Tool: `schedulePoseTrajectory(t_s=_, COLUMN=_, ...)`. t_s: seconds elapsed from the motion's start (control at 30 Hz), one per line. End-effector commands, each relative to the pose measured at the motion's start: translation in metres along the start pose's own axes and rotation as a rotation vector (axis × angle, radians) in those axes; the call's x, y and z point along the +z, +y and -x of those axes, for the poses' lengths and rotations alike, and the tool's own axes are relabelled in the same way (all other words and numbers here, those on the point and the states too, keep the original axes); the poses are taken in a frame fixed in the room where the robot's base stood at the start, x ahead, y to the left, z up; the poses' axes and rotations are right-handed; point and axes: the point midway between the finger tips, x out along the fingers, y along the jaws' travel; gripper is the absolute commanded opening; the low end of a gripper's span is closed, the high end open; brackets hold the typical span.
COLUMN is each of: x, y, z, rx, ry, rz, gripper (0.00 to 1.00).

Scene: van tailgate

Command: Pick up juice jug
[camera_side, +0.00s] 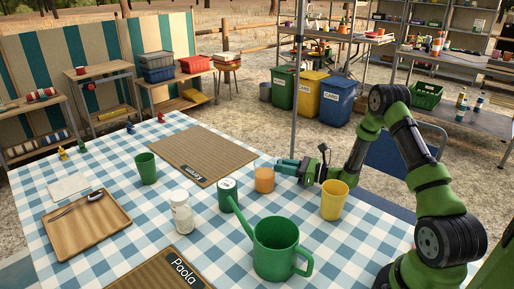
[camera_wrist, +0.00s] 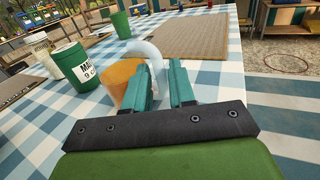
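The juice jug shows in the wrist view as an orange body (camera_wrist: 120,82) with a pale arched handle on its right side. In the side view, the orange body (camera_side: 264,181) stands upright on the checked tablecloth, just left of my gripper. My gripper (camera_side: 287,168) is low over the table, its fingers pointing at the jug. In the wrist view, the two teal fingers of my gripper (camera_wrist: 163,72) are apart with a gap between them. The handle's lower end runs down by the left finger, which hides part of the jug. I cannot tell whether the handle lies between the fingers.
A green labelled tin (camera_side: 228,195) stands close left of the jug, with a white jar (camera_side: 182,214) beyond. A yellow cup (camera_side: 334,200) and a green watering can (camera_side: 277,249) stand nearer. A woven mat (camera_side: 202,155) and green cup (camera_side: 147,168) lie farther back.

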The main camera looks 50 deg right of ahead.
Motion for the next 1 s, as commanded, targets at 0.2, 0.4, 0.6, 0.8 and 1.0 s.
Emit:
schedulePoseTrajectory(t_s=0.2, x=-0.0001, y=-0.0001, z=0.0002, rx=0.000, ry=0.000, rz=0.000, gripper=0.18)
schedulePoseTrajectory(t_s=0.4, x=-0.0001, y=-0.0001, z=0.0005, rx=0.000, ry=0.000, rz=0.000, gripper=0.00)
schedulePoseTrajectory(t_s=0.6, x=0.0009, y=-0.0004, z=0.0003, rx=-0.001, ry=-0.003, rz=0.000, gripper=0.00)
schedulePoseTrajectory(t_s=0.8, x=0.0009, y=-0.0004, z=0.0003, rx=-0.001, ry=-0.003, rz=0.000, gripper=0.00)
schedulePoseTrajectory(t_s=1.0, x=0.0044, y=-0.0004, z=0.0002, rx=-0.001, ry=-0.003, rz=0.001, gripper=0.00)
